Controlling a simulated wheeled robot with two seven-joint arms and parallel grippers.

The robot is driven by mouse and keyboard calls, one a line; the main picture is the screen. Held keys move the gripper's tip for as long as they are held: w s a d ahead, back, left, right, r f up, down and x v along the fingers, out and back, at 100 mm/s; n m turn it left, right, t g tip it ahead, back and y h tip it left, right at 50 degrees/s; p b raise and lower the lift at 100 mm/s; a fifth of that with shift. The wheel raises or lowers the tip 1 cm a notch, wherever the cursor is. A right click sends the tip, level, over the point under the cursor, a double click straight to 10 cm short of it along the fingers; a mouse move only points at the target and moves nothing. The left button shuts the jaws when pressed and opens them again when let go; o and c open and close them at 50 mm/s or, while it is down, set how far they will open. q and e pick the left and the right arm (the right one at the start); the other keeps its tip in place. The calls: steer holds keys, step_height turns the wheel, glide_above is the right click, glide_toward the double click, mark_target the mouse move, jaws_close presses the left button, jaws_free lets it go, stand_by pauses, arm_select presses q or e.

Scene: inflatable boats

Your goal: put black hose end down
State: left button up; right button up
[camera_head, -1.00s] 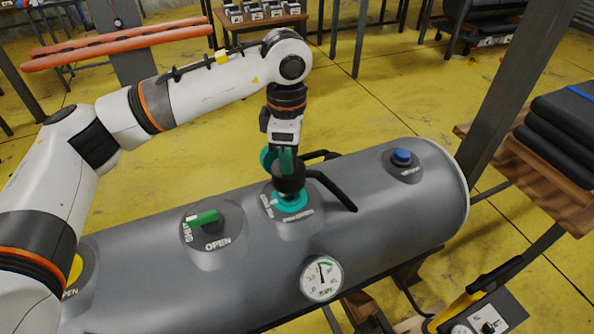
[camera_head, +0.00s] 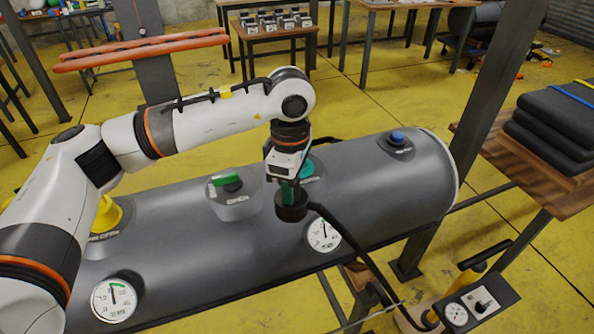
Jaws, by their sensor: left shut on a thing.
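My left gripper (camera_head: 288,190) points down and is shut on the black hose end (camera_head: 292,206), a dark round fitting. It hangs in front of the grey tank's (camera_head: 180,240) upper side, apart from the teal port (camera_head: 308,168), which is partly hidden behind the gripper. The black hose (camera_head: 350,240) runs from the fitting down to the right, toward the pump at the lower right. Another stretch of hose shows behind the gripper. My right gripper is not in view.
The tank carries a green-handled valve (camera_head: 228,180), a blue knob (camera_head: 397,138), a yellow fitting (camera_head: 106,214) and gauges (camera_head: 114,299). A hand pump (camera_head: 468,290) stands at lower right. A wooden table (camera_head: 545,160) with folded black boats is at right. Yellow floor lies open behind the tank.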

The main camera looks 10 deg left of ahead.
arm_select(q)
steer(key=f+m, duration=0.1)
steer(key=s+a+f+m, duration=0.1)
steer(key=f, duration=0.1)
steer(key=shift+s+a+f, duration=0.1)
steer(key=shift+a+f, duration=0.05)
steer(key=s+a+f+m, duration=0.3)
steer(key=s+f+m, duration=0.4)
steer(key=f, duration=0.2)
steer(key=s+a+f+m, duration=0.3)
steer(key=s+f+m, duration=0.4)
steer(key=f, duration=0.3)
steer(key=shift+s+m, duration=0.3)
steer(key=shift+m, duration=0.3)
